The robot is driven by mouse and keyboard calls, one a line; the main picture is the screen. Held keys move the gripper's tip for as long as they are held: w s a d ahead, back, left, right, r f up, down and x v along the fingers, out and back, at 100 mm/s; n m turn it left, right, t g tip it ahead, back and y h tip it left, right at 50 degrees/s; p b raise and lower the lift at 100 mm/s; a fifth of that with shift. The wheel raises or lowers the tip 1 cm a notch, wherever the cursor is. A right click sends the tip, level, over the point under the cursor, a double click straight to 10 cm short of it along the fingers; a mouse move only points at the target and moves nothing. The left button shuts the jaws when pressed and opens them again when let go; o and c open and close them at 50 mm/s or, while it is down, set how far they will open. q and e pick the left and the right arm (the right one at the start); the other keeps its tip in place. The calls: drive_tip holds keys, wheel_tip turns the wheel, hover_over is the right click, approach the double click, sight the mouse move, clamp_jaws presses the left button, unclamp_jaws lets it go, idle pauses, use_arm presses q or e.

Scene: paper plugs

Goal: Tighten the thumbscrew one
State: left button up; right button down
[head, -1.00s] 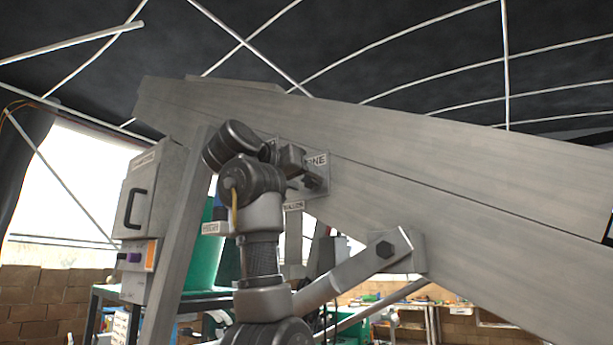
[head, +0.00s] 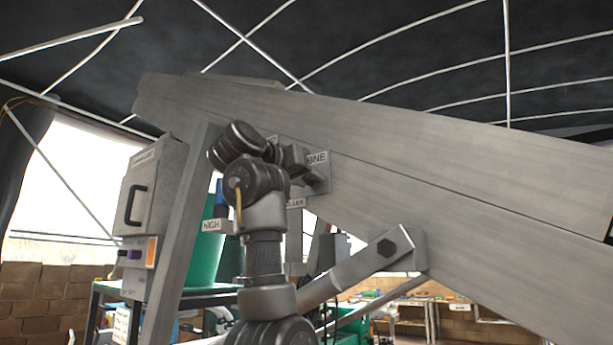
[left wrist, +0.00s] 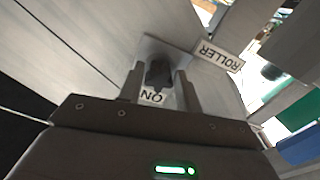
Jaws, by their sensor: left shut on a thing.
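The thumbscrew (left wrist: 158,73) is a dark knob on a metal plate (left wrist: 150,47) fixed to the big sloping grey beam. In the left wrist view it sits between the two fingers of my left gripper (left wrist: 160,82), which is shut on it. A label reading ONE (head: 317,157) is on the plate, partly covered by my gripper; it also shows upside down and partly hidden in the left wrist view (left wrist: 152,97). In the head view my left gripper (head: 310,178) is at the plate and the thumbscrew is hard to make out. My right gripper is not in view.
The sloping beam (head: 450,165) fills the right side. A ROLLER label (left wrist: 220,55) is close to the plate. A grey control box (head: 150,190), an upright post (head: 180,235) and a green bin (head: 207,250) stand at left. A bolted brace (head: 388,247) lies below the beam.

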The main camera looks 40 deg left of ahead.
use_arm(q)
drive_tip(key=m+b, duration=0.1)
drive_tip(key=m, duration=0.5)
drive_tip(key=shift+f+m, duration=0.15)
drive_tip(key=shift+m, duration=0.15)
drive_tip(key=m+b, duration=0.1)
drive_tip(key=m, duration=0.2)
drive_tip(key=m+b, duration=0.1)
drive_tip(key=m, duration=0.3)
drive_tip(key=shift+w+a+f, duration=0.1)
drive_tip(key=shift+a, duration=0.05)
drive_tip(key=m+b, duration=0.1)
drive_tip(key=m, duration=0.3)
drive_tip(key=shift+a+f, duration=0.1)
drive_tip(key=shift+o, duration=0.2)
drive_tip(key=m, duration=0.2)
drive_tip(key=shift+m, duration=0.4)
drive_tip(key=m, duration=0.2)
drive_tip(key=d+m+b, duration=0.1)
drive_tip(key=m, duration=0.1)
drive_tip(key=shift+r, duration=0.2)
drive_tip(key=shift+c, duration=0.2)
drive_tip(key=shift+s+r+m, duration=0.1)
drive_tip(key=shift+s+m, duration=0.1)
drive_tip(key=shift+m, duration=0.2)
drive_tip(key=shift+r, duration=0.1)
